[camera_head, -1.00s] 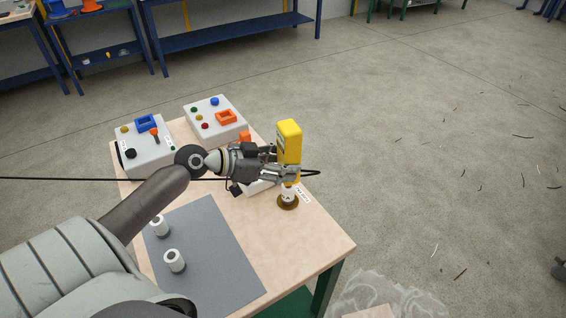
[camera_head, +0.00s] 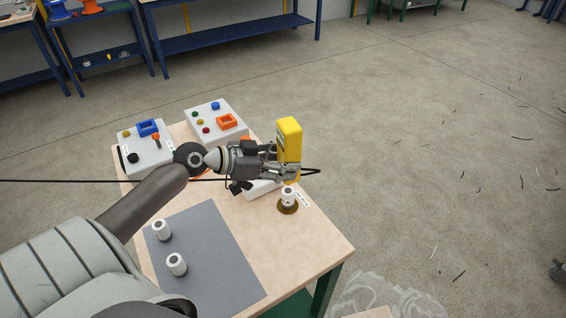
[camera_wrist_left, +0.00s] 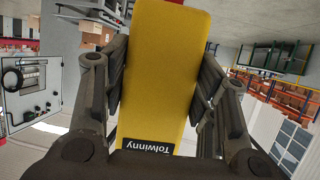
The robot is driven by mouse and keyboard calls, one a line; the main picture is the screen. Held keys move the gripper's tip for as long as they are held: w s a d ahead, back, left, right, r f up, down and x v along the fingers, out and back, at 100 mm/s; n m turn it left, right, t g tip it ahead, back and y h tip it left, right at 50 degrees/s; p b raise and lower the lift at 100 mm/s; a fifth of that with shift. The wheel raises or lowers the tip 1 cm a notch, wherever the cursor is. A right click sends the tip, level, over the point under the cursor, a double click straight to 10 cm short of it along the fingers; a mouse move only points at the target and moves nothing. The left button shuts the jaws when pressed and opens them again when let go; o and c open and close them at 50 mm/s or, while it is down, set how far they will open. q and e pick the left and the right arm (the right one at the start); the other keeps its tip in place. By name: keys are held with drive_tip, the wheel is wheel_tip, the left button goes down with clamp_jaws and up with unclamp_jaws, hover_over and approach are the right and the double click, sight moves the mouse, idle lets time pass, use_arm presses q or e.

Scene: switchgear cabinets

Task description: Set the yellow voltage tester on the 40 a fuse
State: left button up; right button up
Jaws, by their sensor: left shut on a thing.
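The yellow voltage tester (camera_head: 289,138) is upright in my left gripper (camera_head: 286,168), which is shut on it. It also fills the middle of the left wrist view (camera_wrist_left: 160,75), between the two fingers. A white fuse (camera_head: 289,196) stands upright on a round brown base (camera_head: 287,207) near the table's right edge, with a small label (camera_head: 303,198) beside it too small to read. The tester is above and slightly behind this fuse, apart from it. Two more white fuses, one (camera_head: 162,230) and another (camera_head: 176,264), stand on the grey mat. My right gripper is not seen.
The wooden table (camera_head: 315,240) carries a grey mat (camera_head: 215,245). Two grey control boxes, one (camera_head: 147,155) and another (camera_head: 216,108), stand at its back. A white block (camera_head: 262,188) sits below my left gripper. A black cable (camera_head: 90,181) crosses behind my arm.

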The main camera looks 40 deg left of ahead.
sight(280, 148)
use_arm(q)
drive_tip(key=shift+r+p, duration=1.4)
drive_tip(key=shift+r, duration=0.95)
